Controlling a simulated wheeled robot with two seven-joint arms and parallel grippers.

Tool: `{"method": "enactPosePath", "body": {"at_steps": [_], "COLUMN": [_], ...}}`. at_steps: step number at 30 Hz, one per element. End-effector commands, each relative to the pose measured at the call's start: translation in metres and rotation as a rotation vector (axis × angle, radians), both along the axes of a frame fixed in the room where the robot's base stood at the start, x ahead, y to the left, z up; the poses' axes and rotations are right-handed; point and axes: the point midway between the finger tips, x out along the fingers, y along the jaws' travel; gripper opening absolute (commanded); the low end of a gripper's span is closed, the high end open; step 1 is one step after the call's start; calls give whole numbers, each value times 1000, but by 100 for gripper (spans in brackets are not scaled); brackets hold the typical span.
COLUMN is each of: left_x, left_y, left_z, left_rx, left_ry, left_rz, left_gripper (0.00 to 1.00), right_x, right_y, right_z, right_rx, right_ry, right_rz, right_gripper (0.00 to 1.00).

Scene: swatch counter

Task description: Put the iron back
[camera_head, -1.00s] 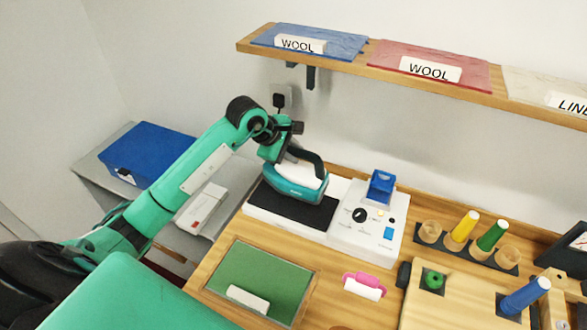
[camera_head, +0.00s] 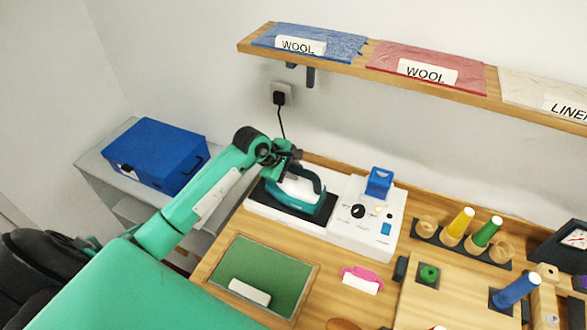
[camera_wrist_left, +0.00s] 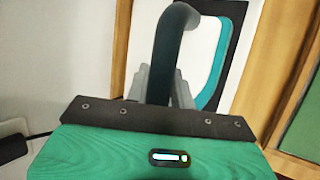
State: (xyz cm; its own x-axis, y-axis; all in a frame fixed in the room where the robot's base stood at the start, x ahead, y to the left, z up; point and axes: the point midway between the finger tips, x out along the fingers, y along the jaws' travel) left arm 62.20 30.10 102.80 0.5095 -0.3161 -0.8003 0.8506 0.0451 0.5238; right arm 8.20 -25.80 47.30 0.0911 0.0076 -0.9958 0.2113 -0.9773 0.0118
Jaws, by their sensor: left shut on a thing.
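The iron (camera_head: 299,190), teal and white with a dark handle, sits low over the black pad of the white station (camera_head: 345,235), and appears to rest on it. My left gripper (camera_head: 289,170) is at the back of the iron. In the left wrist view the gripper (camera_wrist_left: 165,85) is shut on the iron's dark handle (camera_wrist_left: 175,45); part of the iron's teal rim (camera_wrist_left: 212,85) and the pad show beyond it. The contact under the iron is hidden. My right gripper is not in view.
A control panel with a black knob (camera_head: 358,211) and a blue bracket (camera_head: 379,182) is right of the pad. A green board (camera_head: 262,270) lies in front. Spools stand at right. A blue box (camera_head: 155,155) stands left, and a shelf (camera_head: 400,82) hangs above.

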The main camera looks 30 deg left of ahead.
Motion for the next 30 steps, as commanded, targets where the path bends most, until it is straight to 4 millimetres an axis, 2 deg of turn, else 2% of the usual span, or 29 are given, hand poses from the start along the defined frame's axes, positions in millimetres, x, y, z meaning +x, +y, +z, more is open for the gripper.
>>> {"method": "enactPosePath", "body": {"at_steps": [3, 4, 7, 18, 20, 30], "left_x": [1, 0, 0, 0, -2, -33], "left_y": [0, 0, 0, 0, 2, 22], "left_z": [0, -2, -1, 2, 4, 49], "left_rx": [-1, 0, 0, -1, 1, 6], "left_ry": [-5, 0, 0, 0, -2, -4], "left_rz": [0, 0, 0, -1, 0, -1], "left_gripper": [0, 26, 46, 46, 46, 46], "right_x": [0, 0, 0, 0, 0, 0], "right_y": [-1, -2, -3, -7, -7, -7], "right_z": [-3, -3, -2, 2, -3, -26], "right_rx": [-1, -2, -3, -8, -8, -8], "right_ry": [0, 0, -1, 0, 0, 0], "right_rz": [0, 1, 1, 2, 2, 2], "right_gripper": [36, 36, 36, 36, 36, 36]}}
